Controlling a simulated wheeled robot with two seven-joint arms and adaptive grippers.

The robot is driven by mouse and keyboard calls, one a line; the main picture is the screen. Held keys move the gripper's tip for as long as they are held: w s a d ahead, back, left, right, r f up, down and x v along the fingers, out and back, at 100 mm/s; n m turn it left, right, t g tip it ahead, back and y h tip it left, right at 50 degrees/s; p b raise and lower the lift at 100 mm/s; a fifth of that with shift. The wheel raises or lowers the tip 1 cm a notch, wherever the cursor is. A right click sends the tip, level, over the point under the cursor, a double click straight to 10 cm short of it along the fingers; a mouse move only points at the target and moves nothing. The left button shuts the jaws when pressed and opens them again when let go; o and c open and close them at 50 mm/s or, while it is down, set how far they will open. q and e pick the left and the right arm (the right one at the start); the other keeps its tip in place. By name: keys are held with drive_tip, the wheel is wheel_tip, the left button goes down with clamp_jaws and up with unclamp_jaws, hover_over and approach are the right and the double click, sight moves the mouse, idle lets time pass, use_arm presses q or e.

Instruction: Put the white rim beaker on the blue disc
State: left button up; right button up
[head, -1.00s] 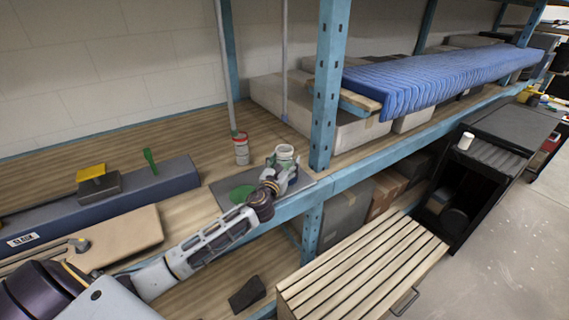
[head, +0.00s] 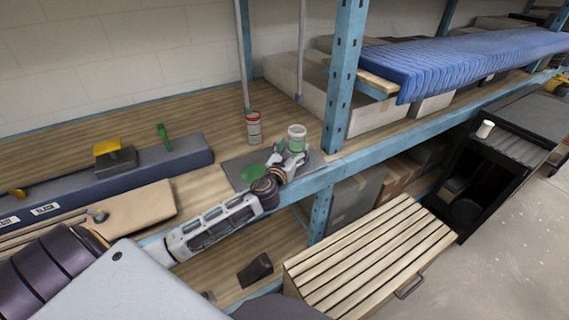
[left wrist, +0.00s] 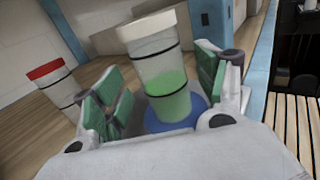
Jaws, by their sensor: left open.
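The white rim beaker (head: 297,138), clear with green contents, stands at the front of the shelf. In the left wrist view the beaker (left wrist: 163,72) appears upright on the blue disc (left wrist: 187,112), whose edge shows around its base. The disc is hidden in the head view. My left gripper (head: 287,160) is open in front of the beaker. In the left wrist view its green-padded fingers lie to either side of the beaker, with visible gaps. My right gripper is not in view.
A red rim beaker (head: 253,127) stands behind and left. A green disc (head: 249,173) lies on the grey mat (head: 233,164). A blue shelf post (head: 342,85) rises close on the right. A long dark case (head: 140,170) lies left.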

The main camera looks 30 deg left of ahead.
sight(294, 147)
use_arm(q)
drive_tip(key=shift+s+d, duration=0.2)
drive_tip(key=shift+s, duration=0.95)
drive_tip(key=shift+s+d, duration=0.15)
drive_tip(key=shift+s, duration=0.95)
drive_tip(key=shift+s+d+b, duration=0.15)
drive_tip(key=shift+s+b, duration=0.05)
drive_tip(key=shift+s, duration=0.6)
drive_tip(key=shift+s+d+b, duration=0.1)
drive_tip(key=shift+s+b, duration=0.05)
drive_tip(key=shift+s, duration=0.75)
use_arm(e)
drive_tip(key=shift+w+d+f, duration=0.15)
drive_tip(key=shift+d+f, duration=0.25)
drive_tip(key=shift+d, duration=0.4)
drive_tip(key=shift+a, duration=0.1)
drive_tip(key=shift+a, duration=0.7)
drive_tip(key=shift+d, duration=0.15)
